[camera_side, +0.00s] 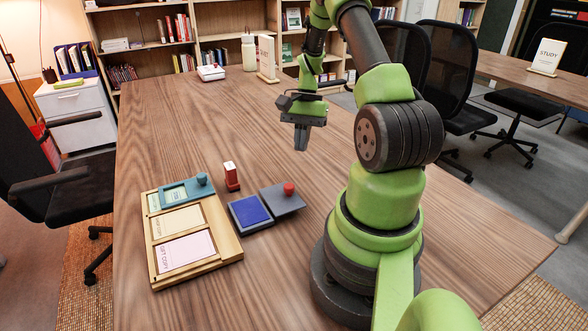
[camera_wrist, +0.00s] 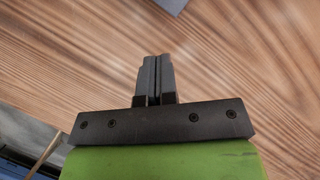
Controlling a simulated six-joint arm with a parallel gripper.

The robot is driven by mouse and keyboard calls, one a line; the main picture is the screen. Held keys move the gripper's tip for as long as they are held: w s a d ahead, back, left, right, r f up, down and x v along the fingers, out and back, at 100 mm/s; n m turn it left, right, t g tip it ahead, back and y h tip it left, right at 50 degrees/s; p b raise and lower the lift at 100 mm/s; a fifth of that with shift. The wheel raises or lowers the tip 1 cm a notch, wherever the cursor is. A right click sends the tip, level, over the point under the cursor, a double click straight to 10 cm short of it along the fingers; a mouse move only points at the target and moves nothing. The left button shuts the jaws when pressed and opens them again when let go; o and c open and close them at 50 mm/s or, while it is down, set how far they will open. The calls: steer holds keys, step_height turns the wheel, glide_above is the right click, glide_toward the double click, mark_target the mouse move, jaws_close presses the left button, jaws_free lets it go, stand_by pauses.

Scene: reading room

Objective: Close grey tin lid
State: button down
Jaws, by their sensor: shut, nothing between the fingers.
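The grey tin (camera_side: 233,219) holds a blue ink pad and lies on the table. Its grey lid (camera_side: 270,204), with a red knob on it, is open and lies folded back to the right of the pad, beside the tin. My gripper (camera_side: 301,148) is shut and empty, pointing down above the table, behind the lid and apart from it. In the wrist view the shut fingers (camera_wrist: 154,60) show over bare wood. A small grey corner at that view's top edge may be part of the tin or lid; I cannot tell which.
A wooden tray (camera_side: 155,279) with cards and a teal stencil with a knob stands left of the tin. A red stamp (camera_side: 231,176) stands behind the tin. The table around my gripper is clear.

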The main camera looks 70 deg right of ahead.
mark_target(282, 193)
steer(key=x, duration=0.4)
steer(key=a, duration=0.3)
steer(key=shift+f, duration=0.2)
steer(key=shift+a, duration=0.55)
steer(key=w+a, duration=0.6)
steer(key=shift+s, duration=0.1)
steer(key=shift+d, duration=0.1)
